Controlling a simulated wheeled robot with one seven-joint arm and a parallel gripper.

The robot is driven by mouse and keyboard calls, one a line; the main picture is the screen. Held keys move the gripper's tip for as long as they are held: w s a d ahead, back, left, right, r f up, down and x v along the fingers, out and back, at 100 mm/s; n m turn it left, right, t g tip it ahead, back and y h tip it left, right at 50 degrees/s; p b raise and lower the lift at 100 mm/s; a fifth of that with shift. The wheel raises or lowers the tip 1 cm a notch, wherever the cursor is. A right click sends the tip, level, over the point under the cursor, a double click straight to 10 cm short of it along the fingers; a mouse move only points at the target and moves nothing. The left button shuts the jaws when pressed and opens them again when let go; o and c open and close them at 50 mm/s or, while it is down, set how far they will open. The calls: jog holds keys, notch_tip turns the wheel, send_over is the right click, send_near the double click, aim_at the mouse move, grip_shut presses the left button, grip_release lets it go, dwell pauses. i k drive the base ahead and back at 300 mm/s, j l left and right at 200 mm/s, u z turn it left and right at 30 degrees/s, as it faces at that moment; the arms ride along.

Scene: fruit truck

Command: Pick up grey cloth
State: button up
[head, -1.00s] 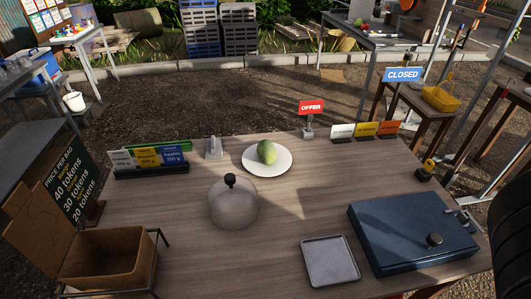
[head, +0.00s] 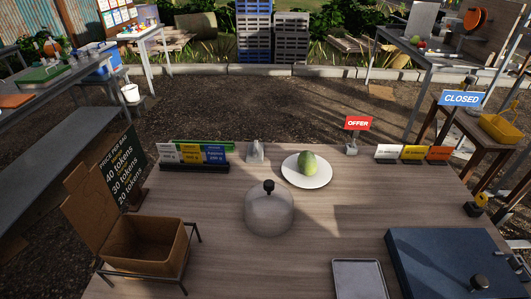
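I see no grey cloth that I can make out in the head view. A flat grey square tray (head: 360,280) with a raised rim lies at the front of the wooden table (head: 215,225), cut off by the lower edge of the picture. My gripper is not in view, so its state and place do not show.
On the table are a clear dome (head: 269,212), a white plate (head: 318,181) with a green fruit (head: 308,163), a dark blue box (head: 440,262) and a cardboard box (head: 147,245). An OFFER sign (head: 358,123) stands at the back. Bare ground lies beyond.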

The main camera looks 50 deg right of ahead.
aim_at(256, 150)
jog(key=i+j+z, duration=0.2)
jog(key=z, duration=0.55)
jog(key=i+j+z, duration=0.1)
jog(key=j, duration=0.25)
jog(key=i+j+z, duration=0.1)
jog(key=j, duration=0.25)
jog(key=i+j+z, duration=0.15)
jog(key=j, duration=0.25)
jog(key=i+j+z, duration=0.1)
jog(key=j, duration=0.25)
jog(key=i+j, duration=0.1)
jog(key=j, duration=0.2)
jog(key=i+j, duration=0.1)
jog(key=j, duration=0.25)
